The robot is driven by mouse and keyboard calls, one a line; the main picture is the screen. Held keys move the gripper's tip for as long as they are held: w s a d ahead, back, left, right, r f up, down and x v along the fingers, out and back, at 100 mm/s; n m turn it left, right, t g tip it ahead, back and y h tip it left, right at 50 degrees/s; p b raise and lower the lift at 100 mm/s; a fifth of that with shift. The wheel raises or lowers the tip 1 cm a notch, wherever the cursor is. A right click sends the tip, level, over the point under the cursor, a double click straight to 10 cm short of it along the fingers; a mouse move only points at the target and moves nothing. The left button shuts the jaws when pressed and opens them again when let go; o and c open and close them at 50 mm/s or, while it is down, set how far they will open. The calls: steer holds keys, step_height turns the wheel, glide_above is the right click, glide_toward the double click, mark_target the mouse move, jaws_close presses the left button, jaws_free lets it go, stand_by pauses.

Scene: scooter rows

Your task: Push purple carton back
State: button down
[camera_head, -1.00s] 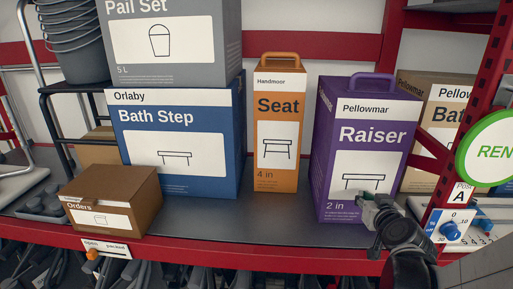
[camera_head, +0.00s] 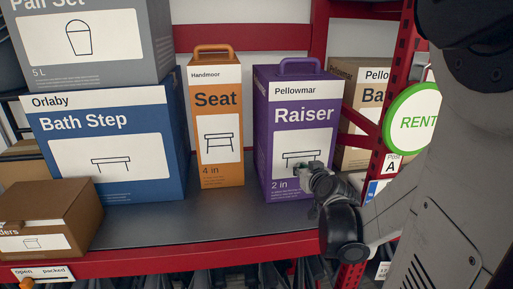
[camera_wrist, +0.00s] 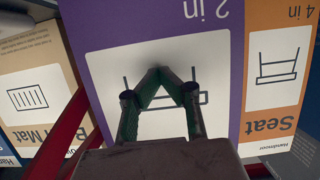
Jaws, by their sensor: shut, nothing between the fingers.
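The purple Raiser carton (camera_head: 262,140) stands upright on the shelf, right of the orange Seat carton (camera_head: 216,166). Its front base sits slightly nearer the shelf's front edge than the orange carton's. My gripper (camera_head: 316,168) is at the lower right of the purple carton's front. In the wrist view the closed fingertips (camera_wrist: 154,72) meet over the white label of the purple carton (camera_wrist: 221,70) and appear to touch it. Nothing is between the fingers. The gripper hides part of the label.
A red post (camera_head: 392,100) rises at right. Bare grey shelf (camera_head: 200,215) lies in front.

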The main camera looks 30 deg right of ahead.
mark_target(270, 155)
steer(key=shift+w+d+b, duration=1.25)
steer(key=shift+w+d, duration=1)
steer(key=shift+w, duration=2.8)
steer(key=s+a, duration=0.5)
steer(key=s, duration=0.6)
steer(key=shift+p, duration=0.35)
